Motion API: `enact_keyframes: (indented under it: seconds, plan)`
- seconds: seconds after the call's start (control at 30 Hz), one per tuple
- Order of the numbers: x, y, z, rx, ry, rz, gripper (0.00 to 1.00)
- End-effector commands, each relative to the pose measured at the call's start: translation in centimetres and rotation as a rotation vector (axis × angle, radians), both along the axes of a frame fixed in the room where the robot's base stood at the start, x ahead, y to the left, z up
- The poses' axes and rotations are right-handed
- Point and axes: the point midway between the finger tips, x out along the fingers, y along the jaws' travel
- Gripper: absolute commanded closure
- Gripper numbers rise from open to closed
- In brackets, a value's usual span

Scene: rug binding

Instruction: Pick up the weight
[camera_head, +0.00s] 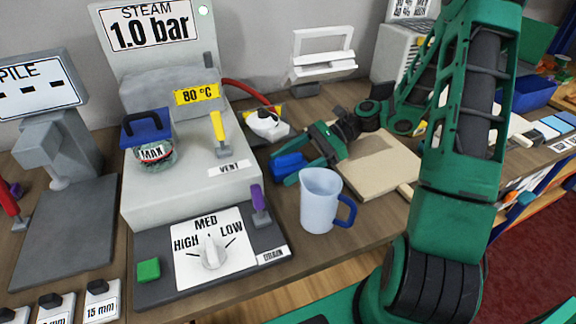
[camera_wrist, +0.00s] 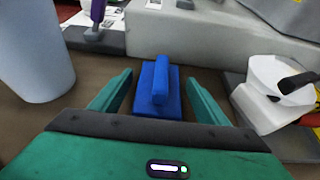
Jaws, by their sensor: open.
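A blue block with a raised blue grip, which looks like the weight (camera_head: 289,164), lies on the bench between the grey machine and the white jug. In the wrist view the blue weight (camera_wrist: 157,88) sits between my two green fingers, with a gap on each side. My gripper (camera_head: 281,168) is open and low over the bench around it; it also shows in the wrist view (camera_wrist: 160,84). I see no finger touching the weight.
A white jug with a blue handle (camera_head: 321,200) stands close by. The grey machine (camera_head: 190,195) has a purple lever (camera_head: 259,205). A white device (camera_head: 268,123) sits behind, and a beige board (camera_head: 372,167) lies to the right. Another blue block with a black handle (camera_head: 147,129) rests on the machine.

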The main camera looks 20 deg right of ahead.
Motion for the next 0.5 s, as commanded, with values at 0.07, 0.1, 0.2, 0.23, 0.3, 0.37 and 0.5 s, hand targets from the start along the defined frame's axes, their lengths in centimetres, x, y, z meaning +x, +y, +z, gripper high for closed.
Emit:
enact_keyframes:
  seconds: [0.07,0.1,0.2,0.23,0.3,0.37,0.5]
  plan:
    - [0.0,-0.01,-0.01,0.0,0.0,0.0,0.31]
    - [0.0,-0.01,0.0,0.0,0.0,0.0,0.31]
    - [0.0,-0.02,0.0,0.0,0.0,0.0,0.5]
    - [0.0,-0.03,0.0,0.0,0.0,0.0,0.58]
    - [0.01,-0.04,0.01,0.0,0.0,0.0,0.74]
    - [0.02,-0.04,0.01,0.0,0.0,-0.001,0.89]
    - [0.05,0.02,0.14,0.003,-0.004,0.001,1.0]
